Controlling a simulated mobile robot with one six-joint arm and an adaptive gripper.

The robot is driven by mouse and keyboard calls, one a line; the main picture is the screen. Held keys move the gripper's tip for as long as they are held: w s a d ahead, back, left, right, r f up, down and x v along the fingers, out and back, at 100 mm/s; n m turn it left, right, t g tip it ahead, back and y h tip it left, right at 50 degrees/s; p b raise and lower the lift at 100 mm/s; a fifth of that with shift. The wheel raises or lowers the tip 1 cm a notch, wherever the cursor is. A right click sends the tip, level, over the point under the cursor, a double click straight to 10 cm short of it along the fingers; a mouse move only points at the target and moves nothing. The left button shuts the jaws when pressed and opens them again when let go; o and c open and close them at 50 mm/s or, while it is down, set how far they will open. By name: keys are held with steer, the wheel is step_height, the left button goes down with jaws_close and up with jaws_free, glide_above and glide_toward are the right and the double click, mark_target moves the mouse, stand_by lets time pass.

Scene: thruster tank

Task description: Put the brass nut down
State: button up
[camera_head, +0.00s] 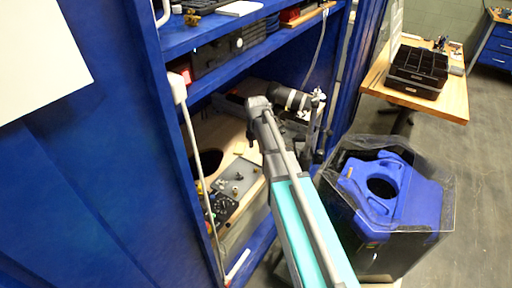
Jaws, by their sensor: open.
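My arm reaches up from the bottom of the head view, and its wrist bends over to the right inside the blue cabinet. My gripper (320,155) hangs at the right side of the cabinet opening, small and dark. It is open. I cannot make out a brass nut for sure. A grey metal plate (238,180) with small fittings lies on the cabinet's lower level, left of my arm. Small brass-coloured bits (200,187) show at its left edge, too small to name.
The blue cabinet (100,130) fills the left, with loaded shelves above. A blue and black bin (405,185) with a clear liner stands right of my arm. A wooden bench (440,100) with a black tray (418,68) stands behind it. Grey floor lies open at the right.

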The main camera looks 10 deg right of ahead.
steer(key=shift+r, duration=0.4)
stand_by(0.5)
steer(key=s+m, duration=2)
steer(key=m, duration=0.5)
steer(key=shift+s+a, duration=0.1)
